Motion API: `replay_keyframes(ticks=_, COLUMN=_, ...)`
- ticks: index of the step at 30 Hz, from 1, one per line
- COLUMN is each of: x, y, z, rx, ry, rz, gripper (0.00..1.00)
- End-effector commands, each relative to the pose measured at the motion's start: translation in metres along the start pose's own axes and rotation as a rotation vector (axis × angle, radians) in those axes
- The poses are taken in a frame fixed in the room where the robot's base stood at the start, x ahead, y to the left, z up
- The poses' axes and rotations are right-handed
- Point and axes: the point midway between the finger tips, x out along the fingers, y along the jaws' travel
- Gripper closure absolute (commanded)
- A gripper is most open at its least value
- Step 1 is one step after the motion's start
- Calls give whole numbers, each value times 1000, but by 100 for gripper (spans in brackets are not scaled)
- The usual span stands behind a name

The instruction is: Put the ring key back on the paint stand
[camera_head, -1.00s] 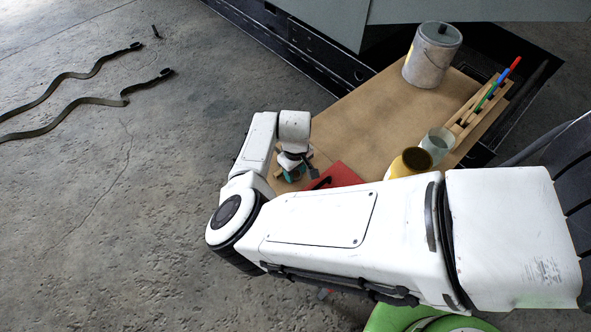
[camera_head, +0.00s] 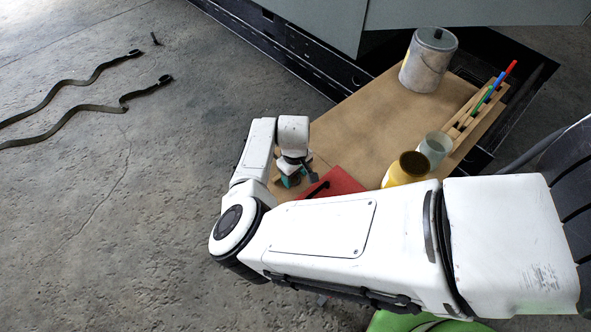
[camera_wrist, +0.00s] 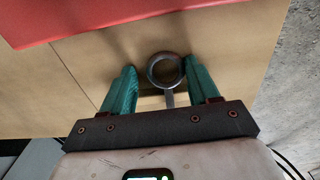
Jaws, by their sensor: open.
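The ring key (camera_wrist: 166,70) is a grey metal ring on a short shank, seen in the wrist view between the teal fingers of my gripper (camera_wrist: 164,86). The fingers are open, one on each side of it, with gaps to the ring. The lower end of its shank is hidden by my gripper body. I cannot tell whether the key rests on the wood beneath it. In the head view my gripper (camera_head: 291,181) is low over the left end of the tan wooden top (camera_head: 350,125), which I take for the paint stand. The key cannot be made out there.
A yellow jar (camera_head: 405,172), a glass jar (camera_head: 435,149), a paint can (camera_head: 428,62) and a wooden rack with pens (camera_head: 470,112) stand farther right. Straps (camera_head: 75,110) lie on the floor at left.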

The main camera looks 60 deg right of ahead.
Motion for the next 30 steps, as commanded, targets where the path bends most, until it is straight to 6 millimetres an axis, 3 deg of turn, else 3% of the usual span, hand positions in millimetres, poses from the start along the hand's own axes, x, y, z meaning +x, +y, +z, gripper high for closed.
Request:
replay_keyframes(ticks=1, x=12, y=-8, z=4, rx=7, ry=-2, rz=-24, gripper=31)
replay_keyframes(ticks=5, x=-2, y=-8, z=4, rx=4, ry=-3, rz=-24, gripper=31)
replay_keyframes(ticks=18, x=-97, y=-5, z=2, rx=3, ry=-1, rz=-20, gripper=31)
replay_keyframes(ticks=25, x=-120, y=-3, z=2, rx=3, ry=-2, rz=-18, gripper=31)
replay_keyframes(ticks=28, x=-127, y=11, z=3, rx=20, ry=8, rz=9, gripper=31)
replay_keyframes(ticks=30, x=-136, y=33, z=3, rx=47, ry=29, rz=59, gripper=31)
